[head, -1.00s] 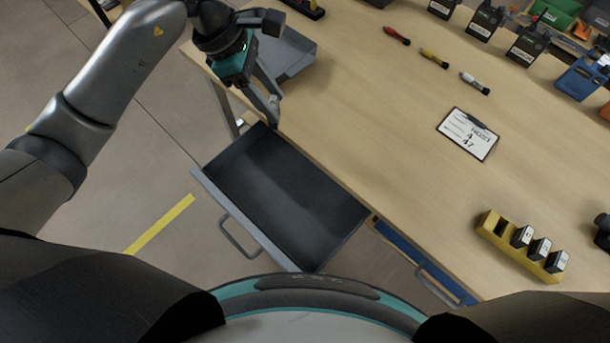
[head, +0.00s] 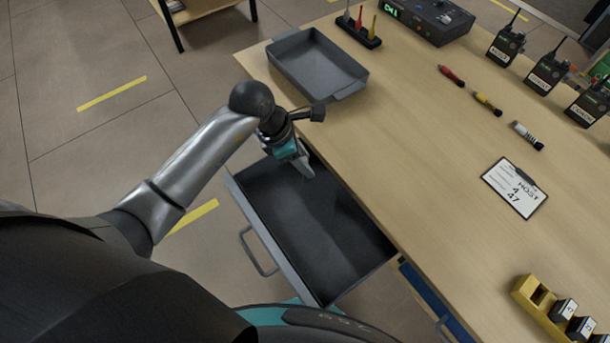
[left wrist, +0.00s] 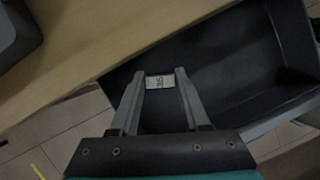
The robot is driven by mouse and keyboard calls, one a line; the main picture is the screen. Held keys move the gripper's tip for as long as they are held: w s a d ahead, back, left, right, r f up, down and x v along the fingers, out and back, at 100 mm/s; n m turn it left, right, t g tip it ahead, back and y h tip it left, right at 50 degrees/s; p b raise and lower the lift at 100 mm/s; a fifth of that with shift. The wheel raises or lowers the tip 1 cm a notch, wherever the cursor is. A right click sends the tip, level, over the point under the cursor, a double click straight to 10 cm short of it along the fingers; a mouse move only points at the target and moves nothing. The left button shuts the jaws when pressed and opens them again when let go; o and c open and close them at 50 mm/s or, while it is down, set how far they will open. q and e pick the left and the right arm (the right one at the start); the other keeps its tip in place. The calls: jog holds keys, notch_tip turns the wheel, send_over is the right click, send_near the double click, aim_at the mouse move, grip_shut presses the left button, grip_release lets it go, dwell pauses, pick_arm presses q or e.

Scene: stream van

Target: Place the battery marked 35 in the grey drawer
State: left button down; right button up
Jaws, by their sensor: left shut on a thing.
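My left gripper (head: 307,170) is over the back left part of the open grey drawer (head: 300,230). In the left wrist view my left gripper (left wrist: 160,84) is shut on a small pale battery (left wrist: 160,82) marked 35, held between its fingertips. The dark inside of the drawer (left wrist: 235,70) lies beyond and to the right of it. In the head view the battery is hidden or too small to make out. The drawer's inside looks empty where it shows. My right gripper is not in view.
The wooden table (head: 420,150) borders the drawer on the right. A grey tray (head: 350,92) stands on its far left corner. A yellow holder (head: 530,300) with several batteries is at the lower right. A clipboard (head: 514,188), markers and radios lie farther right.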

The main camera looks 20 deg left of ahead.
pick_arm(q)
jog(key=shift+f+b, duration=0.65)
jog(key=shift+f, duration=2.3)
jog(key=c, duration=0.8)
grip_release()
jog(key=shift+f, duration=0.15)
jog(key=shift+c, duration=0.2)
jog(key=o, duration=0.5)
jog(key=shift+c, duration=0.2)
jog(key=shift+r, duration=0.25)
jog(key=p+v, duration=0.3)
jog(key=v, duration=0.9)
